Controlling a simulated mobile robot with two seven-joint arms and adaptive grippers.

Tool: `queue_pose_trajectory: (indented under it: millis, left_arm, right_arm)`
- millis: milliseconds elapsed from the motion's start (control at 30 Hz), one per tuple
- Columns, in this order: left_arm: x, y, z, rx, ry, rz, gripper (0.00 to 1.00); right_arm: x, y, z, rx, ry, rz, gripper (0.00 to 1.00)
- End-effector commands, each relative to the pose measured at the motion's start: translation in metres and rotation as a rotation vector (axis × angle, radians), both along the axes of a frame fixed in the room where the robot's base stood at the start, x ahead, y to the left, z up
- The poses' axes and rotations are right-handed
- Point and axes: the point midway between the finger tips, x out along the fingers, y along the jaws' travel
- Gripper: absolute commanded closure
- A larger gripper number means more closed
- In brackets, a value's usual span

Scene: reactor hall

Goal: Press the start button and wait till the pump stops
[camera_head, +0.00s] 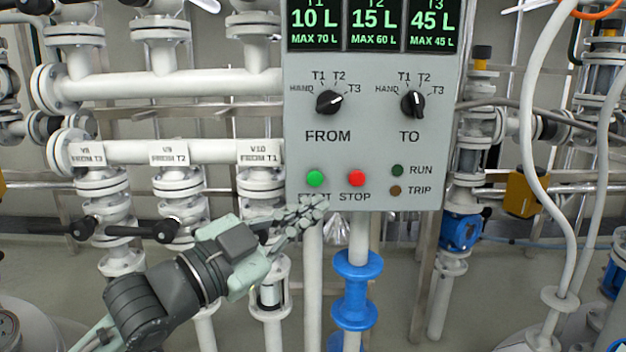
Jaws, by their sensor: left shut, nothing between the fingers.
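The grey control panel (365,160) hangs in the middle of the head view. Its green start button (315,178) sits at the lower left, with the red stop button (356,177) to its right. The RUN lamp (397,170) is dark green and the TRIP lamp (396,190) is dull brown. My left gripper (318,208) is shut and empty, its tips just below the green button and over part of the START label. I cannot tell whether it touches the panel. My right gripper is not in view.
The display (373,27) reads T1 10 L, T2 15 L, T3 45 L. The FROM knob (329,102) points toward T3; the TO knob (412,104) points up, near T2. White pipes and valves with black handles (167,229) stand left. A hose (540,150) hangs right.

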Motion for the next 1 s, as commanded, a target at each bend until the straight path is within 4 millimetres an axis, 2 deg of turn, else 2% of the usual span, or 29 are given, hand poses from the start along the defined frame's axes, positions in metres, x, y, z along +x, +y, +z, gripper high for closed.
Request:
queue_pose_trajectory:
  millis: [167, 500, 700, 1000]
  left_arm:
    - [0.015, 0.0, -0.001, 0.0, -0.002, 0.0, 1.0]
    - [0.063, 0.0, 0.0, 0.0, -0.001, 0.001, 1.0]
    - [0.081, 0.0, 0.001, 0.001, 0.0, 0.001, 1.0]
    - [0.087, 0.0, 0.0, 0.001, 0.0, 0.002, 1.0]
  right_arm:
    - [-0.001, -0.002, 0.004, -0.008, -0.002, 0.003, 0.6]
    - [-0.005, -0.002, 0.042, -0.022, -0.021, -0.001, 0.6]
    - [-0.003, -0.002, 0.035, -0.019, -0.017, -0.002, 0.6]
    - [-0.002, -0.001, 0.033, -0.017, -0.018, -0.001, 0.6]
